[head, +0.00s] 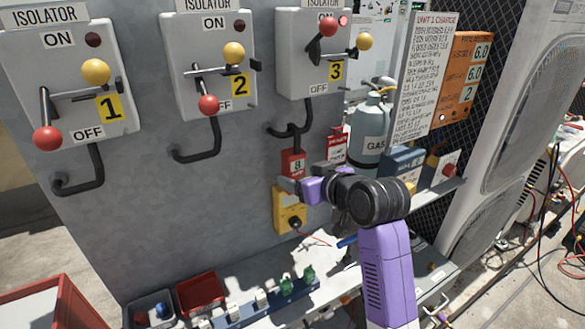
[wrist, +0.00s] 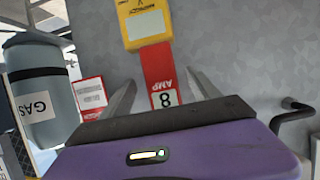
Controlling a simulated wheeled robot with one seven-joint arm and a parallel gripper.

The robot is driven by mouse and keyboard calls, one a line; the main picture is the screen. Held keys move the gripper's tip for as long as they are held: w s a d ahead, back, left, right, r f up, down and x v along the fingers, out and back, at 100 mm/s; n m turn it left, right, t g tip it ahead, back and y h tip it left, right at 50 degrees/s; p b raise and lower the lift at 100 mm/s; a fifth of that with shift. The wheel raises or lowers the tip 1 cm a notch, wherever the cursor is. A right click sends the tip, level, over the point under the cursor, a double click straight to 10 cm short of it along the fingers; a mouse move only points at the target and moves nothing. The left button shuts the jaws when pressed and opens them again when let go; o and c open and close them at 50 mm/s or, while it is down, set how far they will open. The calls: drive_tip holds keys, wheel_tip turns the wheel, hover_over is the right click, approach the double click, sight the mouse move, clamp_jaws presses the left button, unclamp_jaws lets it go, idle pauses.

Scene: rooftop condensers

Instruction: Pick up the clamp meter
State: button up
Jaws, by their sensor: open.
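The clamp meter appears to be the yellow device (head: 288,205) on the grey panel, with a red upper part marked "AMP" and "8" above it. In the wrist view, which is upside down, the yellow body (wrist: 147,24) is at the top and the red part shows between my fingers. My gripper (head: 293,187) is open, in front of the panel and overlapping the device in the head view. In the wrist view, its fingers (wrist: 164,88) lie to either side of the red part. Contact cannot be told. My wrist hides some of the device.
Three isolator switches (head: 70,80) with bent handles are on the panel. A grey gas cylinder (head: 370,135) and a red-and-white tag (head: 337,143) are right of the device. A red bin (head: 202,292) and small parts lie on the shelf below.

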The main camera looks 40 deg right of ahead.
sight(297, 176)
drive_tip(key=x, duration=0.4)
drive_tip(key=shift+w+f+p, duration=0.1)
drive_tip(key=shift+f+p, duration=0.05)
drive_tip(key=shift+p, duration=0.2)
clamp_jaws()
